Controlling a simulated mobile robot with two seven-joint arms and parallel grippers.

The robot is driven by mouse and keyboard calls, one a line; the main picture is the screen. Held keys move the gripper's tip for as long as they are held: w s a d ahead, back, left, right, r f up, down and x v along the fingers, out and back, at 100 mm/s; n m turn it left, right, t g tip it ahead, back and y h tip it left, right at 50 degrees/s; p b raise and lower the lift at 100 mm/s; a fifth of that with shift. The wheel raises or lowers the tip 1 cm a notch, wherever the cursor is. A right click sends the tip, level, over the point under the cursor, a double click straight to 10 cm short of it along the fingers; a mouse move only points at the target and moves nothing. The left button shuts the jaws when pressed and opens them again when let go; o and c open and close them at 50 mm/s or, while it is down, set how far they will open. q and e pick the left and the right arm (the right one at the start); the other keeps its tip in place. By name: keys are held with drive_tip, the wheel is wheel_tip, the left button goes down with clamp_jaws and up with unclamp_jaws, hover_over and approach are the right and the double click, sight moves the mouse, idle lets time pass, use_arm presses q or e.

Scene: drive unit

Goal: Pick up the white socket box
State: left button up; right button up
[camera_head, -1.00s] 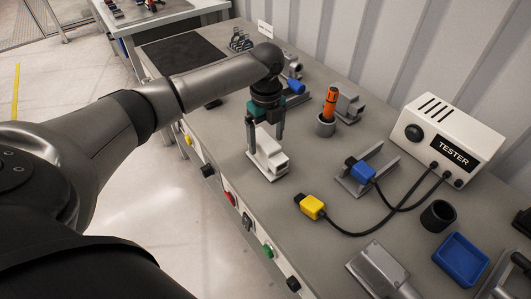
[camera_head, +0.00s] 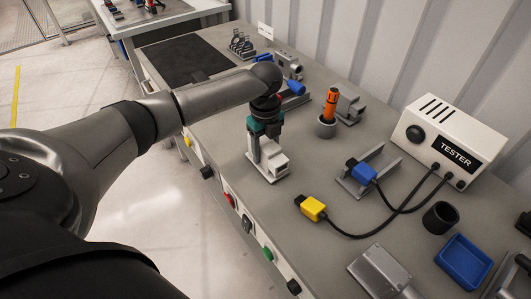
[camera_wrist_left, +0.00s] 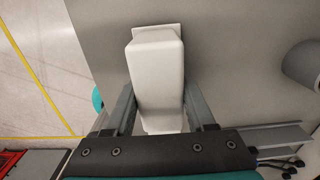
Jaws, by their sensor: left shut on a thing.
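The white socket box (camera_head: 270,160) stands on the grey bench near its front edge. It also shows in the left wrist view (camera_wrist_left: 158,75), lengthwise between the two fingers. My left gripper (camera_head: 266,148) points down over the box, and its fingers are shut on the box's sides. In the left wrist view the left gripper (camera_wrist_left: 160,115) has one finger along each side of the box. The box appears to rest on the bench. My right gripper is not in view.
To the right are an orange tool in a grey holder (camera_head: 327,120), a blue plug in a metal bracket (camera_head: 362,172), a yellow plug (camera_head: 312,207) and the white tester (camera_head: 447,135). Their cables lie on the bench. Coloured buttons line the bench front.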

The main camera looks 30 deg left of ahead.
use_arm(q)
clamp_jaws()
drive_tip(key=shift+r, duration=0.1)
